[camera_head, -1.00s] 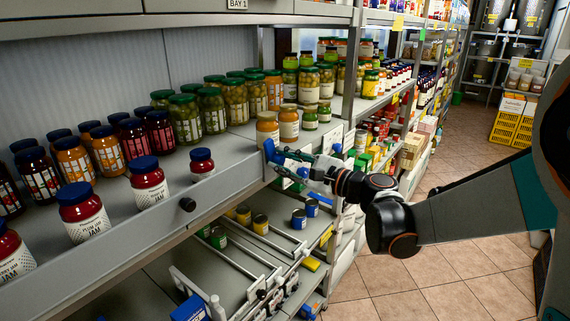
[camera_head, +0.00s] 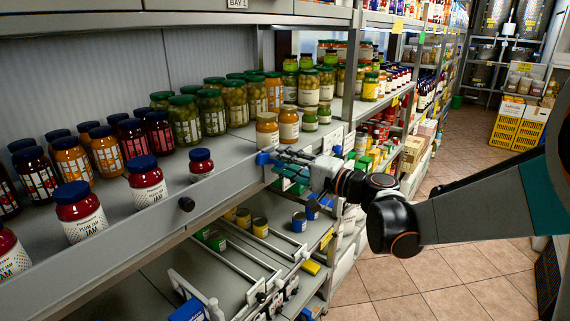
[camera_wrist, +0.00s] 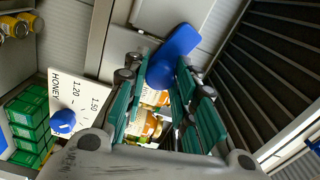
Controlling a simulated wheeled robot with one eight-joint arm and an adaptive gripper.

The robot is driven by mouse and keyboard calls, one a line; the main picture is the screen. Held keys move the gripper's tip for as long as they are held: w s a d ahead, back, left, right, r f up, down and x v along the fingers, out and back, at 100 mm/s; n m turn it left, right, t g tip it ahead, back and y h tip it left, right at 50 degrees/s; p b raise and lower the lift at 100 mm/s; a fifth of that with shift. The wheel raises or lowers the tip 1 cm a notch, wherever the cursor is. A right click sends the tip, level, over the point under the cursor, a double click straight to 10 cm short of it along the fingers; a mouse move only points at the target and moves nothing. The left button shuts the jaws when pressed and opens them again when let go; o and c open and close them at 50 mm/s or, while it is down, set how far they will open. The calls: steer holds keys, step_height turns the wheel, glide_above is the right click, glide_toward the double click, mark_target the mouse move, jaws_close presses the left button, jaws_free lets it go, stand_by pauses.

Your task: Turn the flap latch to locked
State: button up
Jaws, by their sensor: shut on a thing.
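The flap latch is a blue lever (camera_head: 263,158) on the front of the grey shelf edge, below the honey-coloured jars. In the head view it lies roughly level, its right part hidden by my gripper. In the wrist view the blue latch (camera_wrist: 180,42) runs at a slant, its lower end between the green finger pads. My gripper (camera_head: 278,161) is at the shelf edge, shut on the latch; it also shows in the wrist view (camera_wrist: 163,76). I cannot make out any lock marking.
Jam jars (camera_head: 147,182) and pickle jars (camera_head: 185,119) stand on the shelf behind the front panel, which has a black knob (camera_head: 186,204). The wrist view shows a HONEY price card (camera_wrist: 75,104) with a blue knob (camera_wrist: 62,121) beside it. The tiled aisle (camera_head: 450,275) is clear.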

steer(key=shift+n, duration=1.7)
steer(key=o, duration=1.1)
steer(key=shift+d, duration=0.1)
steer(key=v, duration=1.2)
steer(key=shift+s, duration=0.1)
